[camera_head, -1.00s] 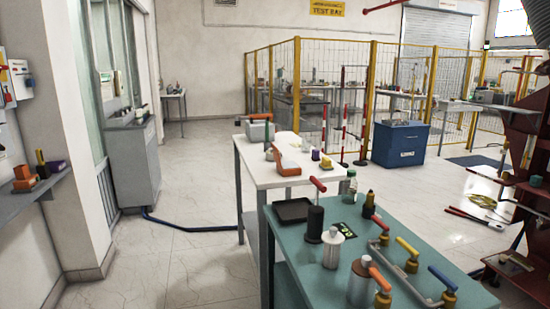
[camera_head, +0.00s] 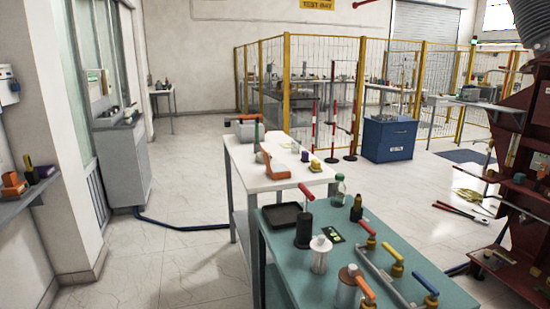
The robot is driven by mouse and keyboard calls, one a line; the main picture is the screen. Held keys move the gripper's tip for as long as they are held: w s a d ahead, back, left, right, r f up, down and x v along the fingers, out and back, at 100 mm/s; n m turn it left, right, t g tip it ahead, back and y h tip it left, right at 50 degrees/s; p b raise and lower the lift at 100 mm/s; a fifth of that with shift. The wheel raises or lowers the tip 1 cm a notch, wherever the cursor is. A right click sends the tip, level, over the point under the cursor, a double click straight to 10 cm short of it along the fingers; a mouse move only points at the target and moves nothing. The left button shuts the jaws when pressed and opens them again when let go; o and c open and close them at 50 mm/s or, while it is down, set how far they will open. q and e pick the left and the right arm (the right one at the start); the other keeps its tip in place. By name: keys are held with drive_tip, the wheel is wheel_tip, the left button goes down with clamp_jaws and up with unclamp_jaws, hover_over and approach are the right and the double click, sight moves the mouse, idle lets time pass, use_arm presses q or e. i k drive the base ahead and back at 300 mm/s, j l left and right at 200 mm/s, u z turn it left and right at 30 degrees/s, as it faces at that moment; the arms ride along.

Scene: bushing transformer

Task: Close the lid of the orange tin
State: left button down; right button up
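An orange object that looks like the orange tin (camera_head: 277,172) sits on the white table (camera_head: 243,166), near its front left part. An orange flap rises tilted from its far left side, which looks like a raised lid (camera_head: 265,154). The tin is small in this view, and its inside cannot be made out. Neither of my grippers is in the picture.
A teal table (camera_head: 290,262) in front holds a black tray (camera_head: 282,216), a white-topped jar (camera_head: 320,253) and several coloured-handle valves. Yellow-framed fencing and a blue cabinet (camera_head: 388,138) stand behind. Open floor (camera_head: 185,262) lies left of the tables.

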sight(264, 154)
drive_tip(key=i+j+z, duration=0.45)
drive_tip(key=z, duration=0.15)
drive_tip(key=i+j+z, duration=0.1)
drive_tip(key=j+z, duration=0.2)
drive_tip(key=j, duration=0.15)
